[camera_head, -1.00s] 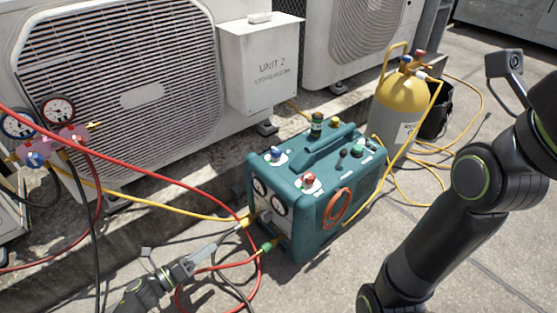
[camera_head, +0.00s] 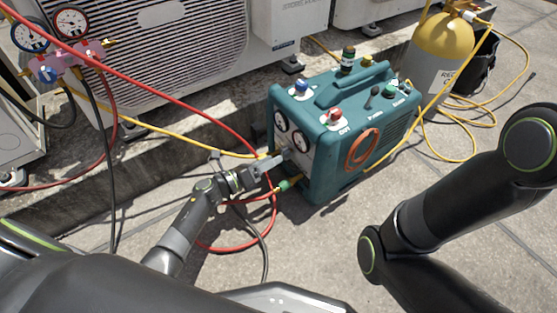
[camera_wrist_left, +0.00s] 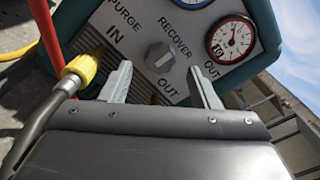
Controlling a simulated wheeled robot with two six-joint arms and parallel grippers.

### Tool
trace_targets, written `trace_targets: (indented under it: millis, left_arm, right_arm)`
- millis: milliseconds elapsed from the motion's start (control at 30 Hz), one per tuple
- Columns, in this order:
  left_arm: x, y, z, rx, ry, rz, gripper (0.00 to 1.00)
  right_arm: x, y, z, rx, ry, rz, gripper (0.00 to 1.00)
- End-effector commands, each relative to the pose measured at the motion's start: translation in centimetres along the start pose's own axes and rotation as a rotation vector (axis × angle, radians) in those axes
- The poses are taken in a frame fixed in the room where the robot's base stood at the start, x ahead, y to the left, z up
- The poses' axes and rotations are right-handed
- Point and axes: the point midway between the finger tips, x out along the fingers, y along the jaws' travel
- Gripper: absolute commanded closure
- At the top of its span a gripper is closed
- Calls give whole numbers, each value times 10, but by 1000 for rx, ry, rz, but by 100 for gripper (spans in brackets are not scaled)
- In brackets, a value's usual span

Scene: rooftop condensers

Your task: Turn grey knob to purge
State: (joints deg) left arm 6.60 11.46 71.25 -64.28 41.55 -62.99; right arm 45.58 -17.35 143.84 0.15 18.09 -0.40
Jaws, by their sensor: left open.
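The grey knob (camera_wrist_left: 158,56) sits on the front panel of the teal recovery machine (camera_head: 335,150), between the words PURGE and RECOVER in the left wrist view. I cannot tell clearly which word its pointer faces. My left gripper (camera_wrist_left: 161,70) is open, with one fingertip to each side below the knob; I see no contact. In the head view my left gripper (camera_head: 272,161) is close in front of the panel and the knob is hard to make out there. My right arm shows at the right, but its gripper is out of view.
A yellow hose fitting (camera_wrist_left: 78,72) is close left of my left gripper. A red hose (camera_head: 200,105) crosses in front of the machine. Manifold gauges (camera_head: 50,40) hang at left. A yellow-topped cylinder (camera_head: 440,55) stands behind right. Open concrete lies in front.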

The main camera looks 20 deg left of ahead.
Motion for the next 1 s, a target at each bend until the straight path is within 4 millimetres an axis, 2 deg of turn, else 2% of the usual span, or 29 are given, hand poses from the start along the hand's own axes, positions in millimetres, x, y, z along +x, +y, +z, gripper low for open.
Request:
trace_targets:
  millis: [100, 200, 600, 933, 1000]
  left_arm:
    - [19, 2, -2, 0, 0, -1, 45]
    - [29, 1, -1, -1, 0, -1, 45]
    - [35, 0, 0, -1, 1, 1, 45]
    - [35, 0, 0, -1, 1, 1, 88]
    - [35, 0, 0, -1, 1, 1, 89]
  right_arm:
    - [-8, 1, -2, 1, -8, 5, 48]
    - [-10, 2, -3, 2, -11, 8, 48]
    - [-9, 1, -3, 11, -8, 21, 48]
    - [-9, 1, -3, 12, -8, 22, 48]
    - [-9, 1, -3, 12, -8, 21, 48]
